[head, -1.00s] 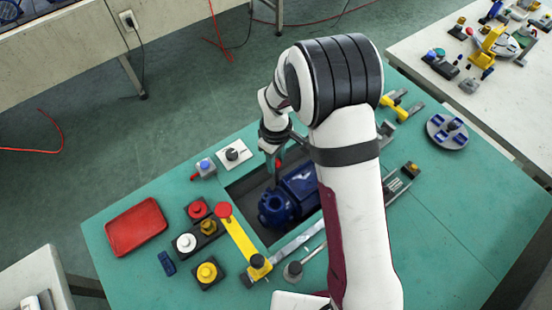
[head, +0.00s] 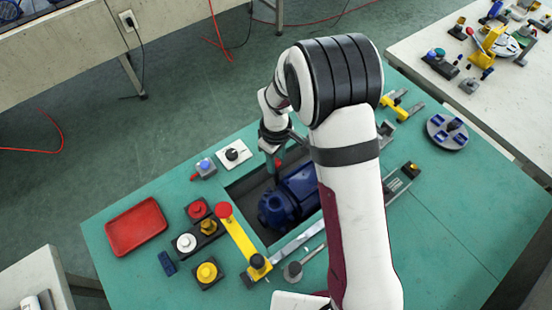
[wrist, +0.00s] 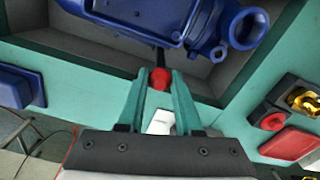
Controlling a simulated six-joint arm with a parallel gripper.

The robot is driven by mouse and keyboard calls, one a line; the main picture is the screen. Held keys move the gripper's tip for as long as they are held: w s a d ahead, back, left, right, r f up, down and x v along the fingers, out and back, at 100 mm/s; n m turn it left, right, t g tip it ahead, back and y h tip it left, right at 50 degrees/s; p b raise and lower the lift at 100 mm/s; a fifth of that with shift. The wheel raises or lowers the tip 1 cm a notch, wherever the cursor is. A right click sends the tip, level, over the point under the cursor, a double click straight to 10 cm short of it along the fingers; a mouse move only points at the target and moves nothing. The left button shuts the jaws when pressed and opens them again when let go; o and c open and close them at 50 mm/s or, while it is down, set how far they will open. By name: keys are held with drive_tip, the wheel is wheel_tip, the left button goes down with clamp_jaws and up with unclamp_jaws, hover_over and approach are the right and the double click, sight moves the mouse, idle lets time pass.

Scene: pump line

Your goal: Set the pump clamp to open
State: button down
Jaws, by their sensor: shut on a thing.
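The blue pump (head: 297,192) lies in a dark recess in the teal bench. It also fills the top of the wrist view (wrist: 170,25). My gripper (wrist: 158,80) is shut on a red ball knob (wrist: 160,80) at the end of a thin dark lever (wrist: 160,57). The lever's base is hidden, so I cannot tell the clamp setting for certain.
A yellow bar (head: 238,238) with a red disc and black knob lies left of the recess. Several buttons and a red tray (head: 137,227) are further left. A white dial plate (head: 233,153) is close to my gripper. The bench's front right is clear.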

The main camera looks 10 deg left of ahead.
drive_tip(key=shift+w+a, duration=1.25)
drive_tip(key=c, duration=0.6)
unclamp_jaws()
drive_tip(key=shift+r, duration=0.15)
wheel_tip(320, 180, up, 16)
drive_tip(key=shift+f, duration=0.25)
drive_tip(key=shift+s+d, duration=0.1)
